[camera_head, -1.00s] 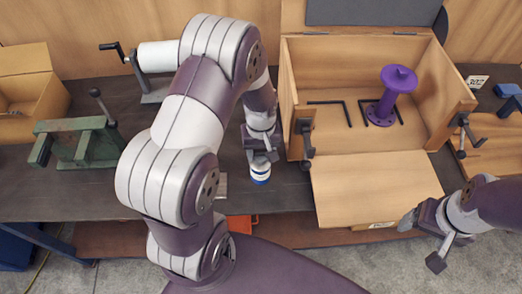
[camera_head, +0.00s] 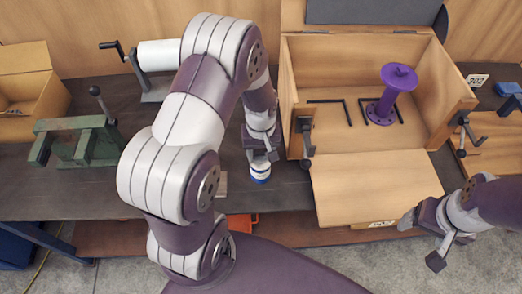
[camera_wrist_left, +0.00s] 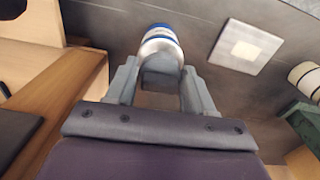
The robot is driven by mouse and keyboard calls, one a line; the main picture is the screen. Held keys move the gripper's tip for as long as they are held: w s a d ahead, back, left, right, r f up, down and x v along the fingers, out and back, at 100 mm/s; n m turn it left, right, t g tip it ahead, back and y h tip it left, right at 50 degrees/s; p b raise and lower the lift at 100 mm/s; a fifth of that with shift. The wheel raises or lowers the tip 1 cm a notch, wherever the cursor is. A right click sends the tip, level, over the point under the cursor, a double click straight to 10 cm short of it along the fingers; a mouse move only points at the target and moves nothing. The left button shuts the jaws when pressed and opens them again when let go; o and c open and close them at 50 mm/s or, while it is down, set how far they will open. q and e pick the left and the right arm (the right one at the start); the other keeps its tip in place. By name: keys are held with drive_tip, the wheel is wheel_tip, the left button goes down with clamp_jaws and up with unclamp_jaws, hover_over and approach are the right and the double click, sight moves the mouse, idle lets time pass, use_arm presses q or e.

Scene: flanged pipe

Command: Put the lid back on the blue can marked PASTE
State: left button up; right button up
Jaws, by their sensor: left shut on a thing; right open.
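The can (camera_head: 260,172), white with blue bands, stands on the dark bench top left of the wooden crate. Its marking is too small to read. In the left wrist view the can (camera_wrist_left: 159,34) shows beyond the fingertips. My left gripper (camera_head: 261,154) is directly above the can, shut on a grey piece that looks like the lid (camera_wrist_left: 161,63). The lid is at or very close to the can's top; I cannot tell whether it is seated. My right gripper (camera_head: 421,242) is open and empty at the lower right, in front of the crate's lowered flap.
The open wooden crate (camera_head: 368,178) holds a purple flanged pipe (camera_head: 388,97) on dark bars. A pale square plate (camera_wrist_left: 245,47) lies near the can. A green vise (camera_head: 80,143), a white roll (camera_head: 158,56) and a cardboard box (camera_head: 30,85) stand to the left.

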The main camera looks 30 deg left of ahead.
sight(261, 152)
use_arm(q)
drive_tip(key=shift+f, duration=0.1)
idle(0.3)
drive_tip(key=o, duration=1.4)
wheel_tip(261, 152, up, 6)
drive_tip(key=p, duration=0.5)
drive_tip(key=shift+f, duration=0.2)
clamp_jaws()
